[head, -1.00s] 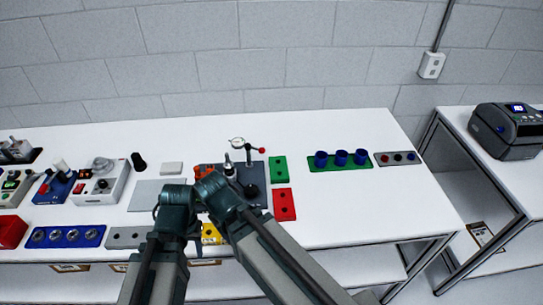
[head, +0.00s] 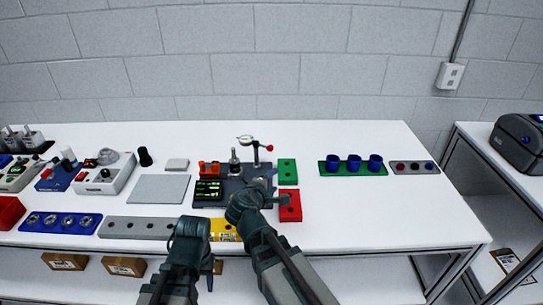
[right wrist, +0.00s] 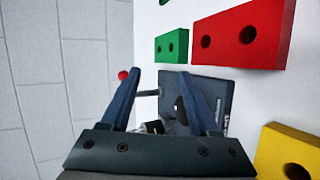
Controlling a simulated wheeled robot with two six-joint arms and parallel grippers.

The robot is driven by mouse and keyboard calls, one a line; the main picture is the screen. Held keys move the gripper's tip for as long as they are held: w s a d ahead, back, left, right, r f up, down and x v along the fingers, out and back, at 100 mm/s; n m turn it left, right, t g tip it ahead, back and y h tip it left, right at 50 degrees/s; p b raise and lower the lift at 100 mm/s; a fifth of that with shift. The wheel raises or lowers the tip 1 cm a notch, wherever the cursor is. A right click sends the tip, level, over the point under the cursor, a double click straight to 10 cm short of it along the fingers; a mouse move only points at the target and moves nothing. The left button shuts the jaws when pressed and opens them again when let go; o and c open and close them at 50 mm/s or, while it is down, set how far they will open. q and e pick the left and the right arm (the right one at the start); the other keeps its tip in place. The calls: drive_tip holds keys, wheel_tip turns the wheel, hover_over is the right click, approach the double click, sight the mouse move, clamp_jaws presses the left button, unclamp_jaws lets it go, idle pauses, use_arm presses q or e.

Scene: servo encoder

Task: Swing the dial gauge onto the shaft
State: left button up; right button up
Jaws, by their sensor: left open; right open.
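The dial gauge (head: 245,140) has a round face on an arm with a red knob (head: 269,148). It stands on a dark grey base plate (head: 228,200) that also bears an upright metal shaft (head: 234,158) and a lit green display (head: 208,189). Whether the gauge touches the shaft I cannot tell. My right gripper (head: 264,184) is over the right part of the plate; in the right wrist view its fingers (right wrist: 163,80) are apart, with the red knob (right wrist: 123,75) beyond the left one. My left gripper (head: 212,270) is low before the table's front edge, mostly hidden and away from the gauge.
Green (head: 287,171) and red (head: 290,205) blocks stand right of the plate, a yellow block (head: 224,230) in front. A grey pad (head: 160,188) lies left. Blue cups (head: 354,161) stand on a green strip farther right.

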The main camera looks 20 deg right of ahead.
drive_tip(key=w+n+t+b, duration=0.2)
drive_tip(key=n, duration=0.1)
drive_tip(key=w+n+t+b, duration=0.2)
drive_tip(key=w+n, duration=0.1)
drive_tip(key=shift+a+r+t+b, duration=0.1)
drive_tip(key=shift+r+t+b, duration=0.1)
drive_tip(key=shift+t+b, duration=0.15)
drive_tip(key=shift+w+a+r+n+t, duration=0.2)
drive_tip(key=shift+n+t, duration=0.15)
drive_tip(key=shift+n, duration=0.45)
use_arm(q)
wheel_tip(320, 180, down, 7)
drive_tip(key=shift+f, duration=0.15)
use_arm(e)
drive_tip(key=x, duration=1.4)
drive_tip(key=shift+w+a+r+n+y, duration=0.15)
drive_tip(key=shift+a+r+n+y, duration=0.15)
drive_tip(key=shift+a+n, duration=0.15)
clamp_jaws()
